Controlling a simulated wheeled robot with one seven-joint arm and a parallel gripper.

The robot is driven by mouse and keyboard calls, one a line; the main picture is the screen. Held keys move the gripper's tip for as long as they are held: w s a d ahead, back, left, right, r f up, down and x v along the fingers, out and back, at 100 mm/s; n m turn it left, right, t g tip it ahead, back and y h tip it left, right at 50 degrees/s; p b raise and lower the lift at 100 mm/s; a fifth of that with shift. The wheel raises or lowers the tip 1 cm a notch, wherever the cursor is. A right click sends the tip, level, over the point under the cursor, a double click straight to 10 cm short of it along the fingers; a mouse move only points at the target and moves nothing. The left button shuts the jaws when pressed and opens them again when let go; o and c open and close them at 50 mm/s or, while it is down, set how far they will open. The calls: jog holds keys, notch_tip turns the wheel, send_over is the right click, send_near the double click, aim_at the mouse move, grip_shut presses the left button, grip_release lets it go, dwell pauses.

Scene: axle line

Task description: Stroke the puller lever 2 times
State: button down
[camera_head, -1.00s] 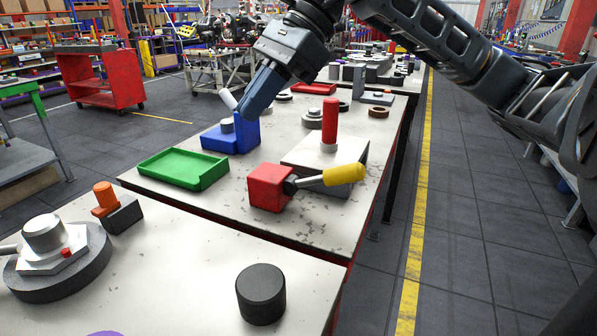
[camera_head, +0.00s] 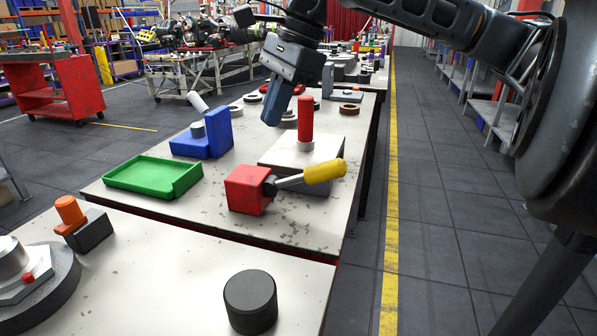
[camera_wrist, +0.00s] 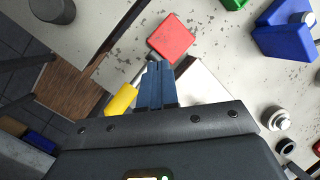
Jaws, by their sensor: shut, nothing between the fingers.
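The puller lever has a red block (camera_head: 248,190) and a yellow handle (camera_head: 325,171) on a grey rod, which tilts slightly upward to the right in the head view. It sits at the near right of the middle table. In the wrist view the red block (camera_wrist: 171,36) lies just beyond the fingertips and the yellow handle (camera_wrist: 121,99) lies left of the fingers. My gripper (camera_head: 272,122) has its blue fingers closed and empty, pointing down above the table. It also shows in the wrist view (camera_wrist: 153,64), where the fingers hide part of the rod.
A red post (camera_head: 305,118) stands on a pale plate behind the lever. A green tray (camera_head: 150,176) and a blue bracket (camera_head: 218,134) stand to the left. A black cylinder (camera_head: 250,301) stands on the nearer table. The aisle at the right is clear.

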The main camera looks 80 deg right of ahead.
jog(key=b, duration=0.3)
send_over(302, 178)
jog(key=w, duration=0.3)
jog(key=f, duration=0.3)
jog(key=d+f, duration=0.1)
jog(key=f, duration=0.1)
jog(key=shift+s+f, duration=0.2)
jog(key=shift+s, duration=0.05)
jog(key=shift+s+a+f+b, duration=0.1)
jog(key=shift+s+f+b, duration=0.25)
jog(key=shift+f+b, duration=0.2)
jog(key=shift+r, duration=0.1)
